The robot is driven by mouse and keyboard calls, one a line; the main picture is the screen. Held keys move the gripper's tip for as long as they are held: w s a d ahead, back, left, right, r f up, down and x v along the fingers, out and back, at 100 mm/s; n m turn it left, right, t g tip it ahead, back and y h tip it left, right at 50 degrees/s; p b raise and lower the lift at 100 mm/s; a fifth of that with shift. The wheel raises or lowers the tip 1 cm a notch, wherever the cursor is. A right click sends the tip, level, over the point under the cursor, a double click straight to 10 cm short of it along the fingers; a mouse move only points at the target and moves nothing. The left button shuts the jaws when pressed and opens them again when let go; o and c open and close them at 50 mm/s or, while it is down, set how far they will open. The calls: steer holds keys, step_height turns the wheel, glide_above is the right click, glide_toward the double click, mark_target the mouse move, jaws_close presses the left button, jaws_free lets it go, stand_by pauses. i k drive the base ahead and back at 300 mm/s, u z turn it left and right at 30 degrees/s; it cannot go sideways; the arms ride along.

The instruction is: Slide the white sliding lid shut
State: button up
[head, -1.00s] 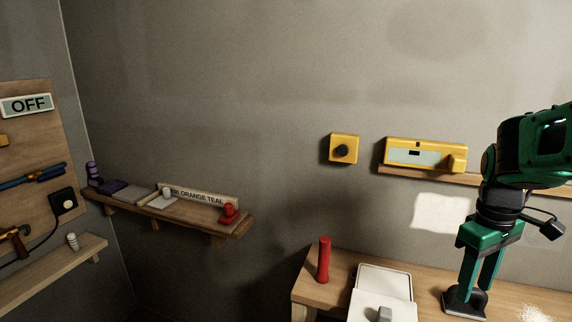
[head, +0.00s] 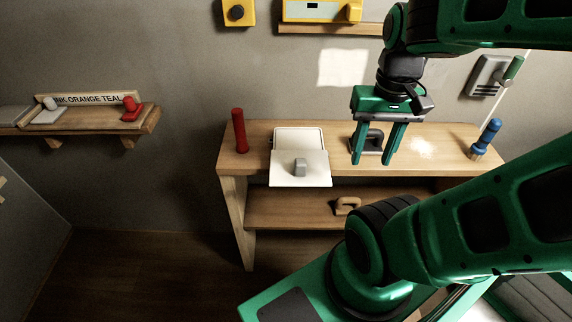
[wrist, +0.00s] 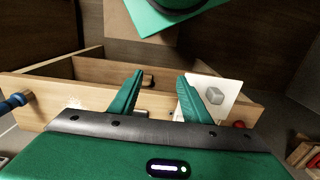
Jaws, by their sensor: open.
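The white sliding lid (head: 291,174) with a grey block handle (head: 300,167) lies over the front part of a white box (head: 298,134) on the wooden bench and sticks out past the bench's front edge. The back of the box shows uncovered. In the wrist view the lid (wrist: 226,87) and its handle (wrist: 214,96) show to the right, partly behind a finger. My gripper (head: 374,158) is open and empty, pointing down, to the right of the lid in the head view; it also shows in the wrist view (wrist: 158,80).
A red cylinder (head: 239,131) stands left of the box. A dark grey handled tool (head: 368,142) is on the bench behind my fingers. White grains (head: 421,148) and a blue-handled item (head: 488,137) are farther right. A tan handle (head: 347,205) is on the lower shelf.

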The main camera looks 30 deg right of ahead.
mark_target(298, 168)
steer(key=z, duration=0.5)
steer(key=k, duration=1.1)
steer(key=u, duration=0.65)
steer(key=i, duration=0.55)
steer(key=z, duration=0.1)
